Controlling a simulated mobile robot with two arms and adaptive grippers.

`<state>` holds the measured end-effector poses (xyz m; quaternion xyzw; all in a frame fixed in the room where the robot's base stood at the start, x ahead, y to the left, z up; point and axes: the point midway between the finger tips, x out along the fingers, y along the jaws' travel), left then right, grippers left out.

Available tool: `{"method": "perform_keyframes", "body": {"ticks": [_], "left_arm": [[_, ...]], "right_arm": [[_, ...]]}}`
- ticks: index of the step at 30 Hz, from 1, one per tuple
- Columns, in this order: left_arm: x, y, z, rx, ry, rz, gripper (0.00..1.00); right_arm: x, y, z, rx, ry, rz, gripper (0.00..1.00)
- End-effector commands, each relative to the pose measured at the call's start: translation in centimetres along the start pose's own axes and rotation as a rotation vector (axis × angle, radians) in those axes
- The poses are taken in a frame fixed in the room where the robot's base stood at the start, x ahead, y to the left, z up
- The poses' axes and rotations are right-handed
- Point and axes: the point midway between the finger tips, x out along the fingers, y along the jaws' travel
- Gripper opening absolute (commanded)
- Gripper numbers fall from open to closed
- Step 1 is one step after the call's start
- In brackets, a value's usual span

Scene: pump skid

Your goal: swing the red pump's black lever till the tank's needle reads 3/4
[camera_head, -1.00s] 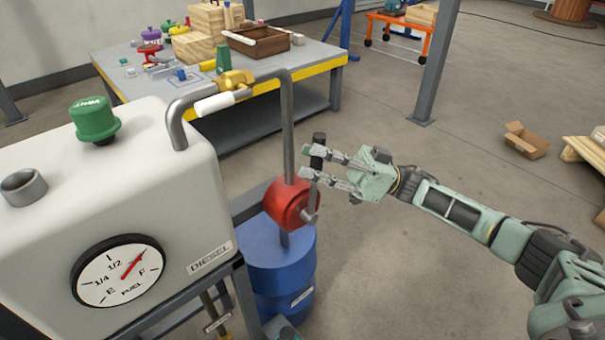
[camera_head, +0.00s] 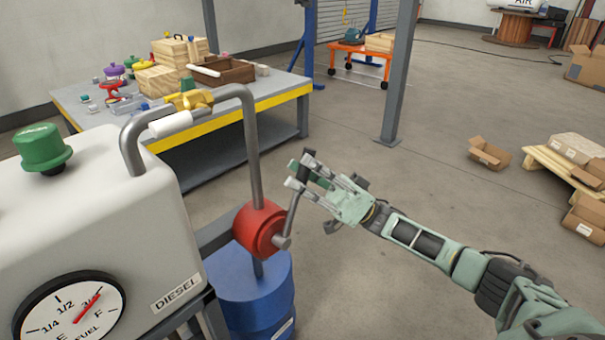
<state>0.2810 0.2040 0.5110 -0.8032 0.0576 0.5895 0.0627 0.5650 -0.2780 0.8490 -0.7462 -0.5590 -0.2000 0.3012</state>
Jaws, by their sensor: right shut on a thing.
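The red pump (camera_head: 259,229) sits on top of the blue drum, beside the white tank (camera_head: 90,215). Its grey lever arm (camera_head: 292,214) rises from the hub, leaning slightly right, to a black grip mostly hidden by my fingers. My right gripper (camera_head: 303,180) is shut on the black lever grip, to the upper right of the pump. The tank's fuel gauge (camera_head: 52,318) is at bottom left, cut by the frame edge. Its red needle (camera_head: 88,306) points up and right, across the 3/4 label. My left gripper is out of view.
A blue drum (camera_head: 250,296) stands below. A workbench (camera_head: 262,103) with loose items and a grey post (camera_head: 398,75) stand behind.

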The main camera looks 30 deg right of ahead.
Motion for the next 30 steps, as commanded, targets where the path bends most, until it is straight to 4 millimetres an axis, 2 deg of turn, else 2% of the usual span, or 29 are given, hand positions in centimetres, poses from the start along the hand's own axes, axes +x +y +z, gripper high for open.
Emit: {"method": "perform_keyframes", "body": {"ticks": [5, 6, 12, 23, 26, 30], "left_arm": [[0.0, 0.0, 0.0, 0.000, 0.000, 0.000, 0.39], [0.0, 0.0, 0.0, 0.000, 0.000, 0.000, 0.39], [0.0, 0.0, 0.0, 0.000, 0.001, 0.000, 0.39], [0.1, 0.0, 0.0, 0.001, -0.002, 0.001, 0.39], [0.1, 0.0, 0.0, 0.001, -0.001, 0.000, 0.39], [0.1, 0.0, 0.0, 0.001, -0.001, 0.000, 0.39]], "right_arm": [[0.0, 0.0, 0.1, 0.004, -0.002, 0.001, 0.00], [0.0, 0.0, 0.1, 0.004, -0.002, 0.001, 0.22], [0.0, 0.0, 0.1, 0.002, -0.002, 0.000, 0.39], [-0.3, 0.0, 0.1, 0.000, -0.002, 0.001, 0.39], [-1.4, 0.1, 0.1, 0.000, -0.002, 0.003, 0.39], [-4.2, 0.1, 0.1, 0.000, -0.003, 0.006, 0.39]]}}
